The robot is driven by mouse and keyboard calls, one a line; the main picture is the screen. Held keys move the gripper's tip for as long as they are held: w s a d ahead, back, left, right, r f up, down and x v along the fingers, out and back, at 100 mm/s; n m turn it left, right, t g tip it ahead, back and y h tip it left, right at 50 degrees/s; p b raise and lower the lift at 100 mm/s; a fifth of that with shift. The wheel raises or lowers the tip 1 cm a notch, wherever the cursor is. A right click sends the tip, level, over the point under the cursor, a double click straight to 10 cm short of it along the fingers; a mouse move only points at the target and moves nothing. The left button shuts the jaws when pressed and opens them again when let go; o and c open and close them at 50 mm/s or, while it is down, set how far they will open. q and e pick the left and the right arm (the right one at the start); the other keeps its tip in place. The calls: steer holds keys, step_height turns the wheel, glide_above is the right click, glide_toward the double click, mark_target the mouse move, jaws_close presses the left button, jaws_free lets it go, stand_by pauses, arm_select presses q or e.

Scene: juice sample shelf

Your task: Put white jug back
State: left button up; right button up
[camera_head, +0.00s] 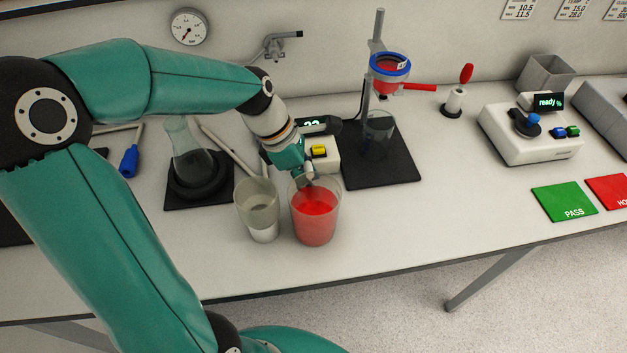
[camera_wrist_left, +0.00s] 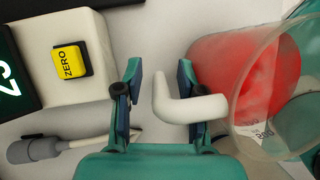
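A clear jug with red liquid (camera_head: 315,218) stands upright near the front edge of the bench. The left wrist view shows its see-through wall and red contents (camera_wrist_left: 235,70) at the right, and a white handle (camera_wrist_left: 172,100) that appears to belong to it. My left gripper (camera_head: 303,178) is at the jug's far side, partly hidden by the jug. In the wrist view its fingers (camera_wrist_left: 158,100) are apart, with the handle's upright part between them and a gap visible to the left finger. A greyish clear beaker (camera_head: 257,212) with a pale bottom stands close left. My right gripper is not in view.
A scale with a yellow ZERO button (camera_head: 319,151) sits just behind. A flask (camera_head: 187,147) stands on a dark mat at left; a stand with a red funnel (camera_head: 389,76) is behind right. Green PASS (camera_head: 565,202) and red (camera_head: 609,190) pads lie right. The bench centre-right is clear.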

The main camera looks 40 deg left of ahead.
arm_select(q)
steer(key=shift+r, duration=0.1)
steer(key=v, duration=1.2)
stand_by(0.4)
